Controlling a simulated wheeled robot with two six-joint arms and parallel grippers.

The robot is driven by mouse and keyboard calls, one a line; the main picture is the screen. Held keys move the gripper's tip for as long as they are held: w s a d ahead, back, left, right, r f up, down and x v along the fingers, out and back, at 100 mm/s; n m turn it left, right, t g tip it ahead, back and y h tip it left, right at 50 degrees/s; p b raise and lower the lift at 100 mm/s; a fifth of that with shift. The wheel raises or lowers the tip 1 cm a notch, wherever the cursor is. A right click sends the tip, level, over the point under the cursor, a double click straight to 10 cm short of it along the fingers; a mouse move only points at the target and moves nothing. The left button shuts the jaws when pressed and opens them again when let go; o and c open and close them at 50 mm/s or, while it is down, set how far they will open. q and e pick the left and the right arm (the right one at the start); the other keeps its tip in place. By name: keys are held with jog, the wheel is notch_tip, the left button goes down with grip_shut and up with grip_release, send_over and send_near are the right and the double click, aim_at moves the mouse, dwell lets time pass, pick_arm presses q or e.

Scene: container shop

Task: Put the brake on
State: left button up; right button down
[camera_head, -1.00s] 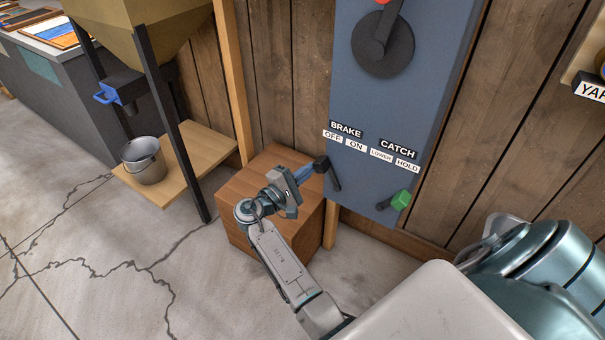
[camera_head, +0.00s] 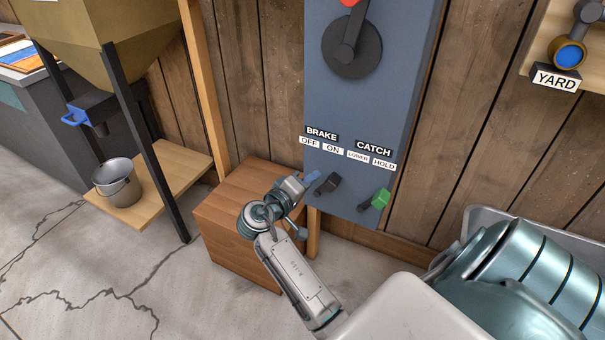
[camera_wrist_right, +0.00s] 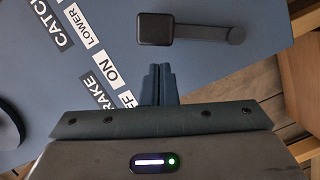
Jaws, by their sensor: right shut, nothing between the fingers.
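The brake lever (camera_head: 331,183) is a black knob on a short dark arm, low on the blue panel (camera_head: 340,110). Its knob leans up and right, under the ON side of the BRAKE labels (camera_head: 321,139). My right gripper (camera_head: 313,177) is just left of the knob, with its fingers together and empty. In the right wrist view the shut fingertips (camera_wrist_right: 158,72) point at the side of the brake knob (camera_wrist_right: 156,26), with a small gap between. The lever's arm (camera_wrist_right: 210,33) runs right to its pivot. My left gripper is not in view.
The green-knobbed catch lever (camera_head: 381,198) is right of the brake lever. A black crank (camera_head: 351,50) is higher on the panel. A wooden box (camera_head: 235,225) stands below my right gripper. A metal bucket (camera_head: 118,182) sits on a shelf at left.

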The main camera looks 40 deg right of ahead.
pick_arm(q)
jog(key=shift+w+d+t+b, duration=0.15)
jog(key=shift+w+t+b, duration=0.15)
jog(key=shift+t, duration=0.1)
pick_arm(e)
jog(key=shift+s+d+f+m+t+y, duration=0.1)
jog(key=shift+s+d+m+t+y, duration=0.1)
jog(key=shift+s+m, duration=0.25)
jog(key=shift+s+d+m+t+y, duration=0.1)
jog(key=shift+s+d+m, duration=0.05)
jog(key=shift+s+m, duration=0.3)
jog(key=shift+w, duration=0.1)
